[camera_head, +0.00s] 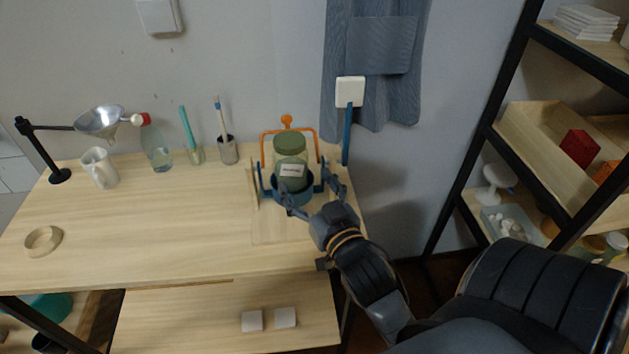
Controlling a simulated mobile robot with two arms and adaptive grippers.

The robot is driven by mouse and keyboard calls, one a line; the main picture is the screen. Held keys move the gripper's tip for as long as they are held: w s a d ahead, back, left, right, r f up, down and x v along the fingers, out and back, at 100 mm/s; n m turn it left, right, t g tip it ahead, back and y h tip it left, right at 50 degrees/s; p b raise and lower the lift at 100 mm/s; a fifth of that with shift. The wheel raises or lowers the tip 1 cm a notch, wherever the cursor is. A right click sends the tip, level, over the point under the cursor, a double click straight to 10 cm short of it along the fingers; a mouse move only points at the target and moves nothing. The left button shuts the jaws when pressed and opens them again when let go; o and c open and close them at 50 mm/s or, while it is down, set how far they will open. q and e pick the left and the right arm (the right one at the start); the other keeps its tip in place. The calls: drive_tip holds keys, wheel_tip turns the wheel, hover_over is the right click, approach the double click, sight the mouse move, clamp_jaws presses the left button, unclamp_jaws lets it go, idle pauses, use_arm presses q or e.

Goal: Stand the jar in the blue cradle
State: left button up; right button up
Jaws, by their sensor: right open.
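My left gripper is not in view.
An orange frame (265,143) rises behind the jar. A wooden ring (43,241) lies front left. The table's middle is clear. Shelves stand right.

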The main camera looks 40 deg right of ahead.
drive_tip(key=shift+v, duration=1.8)
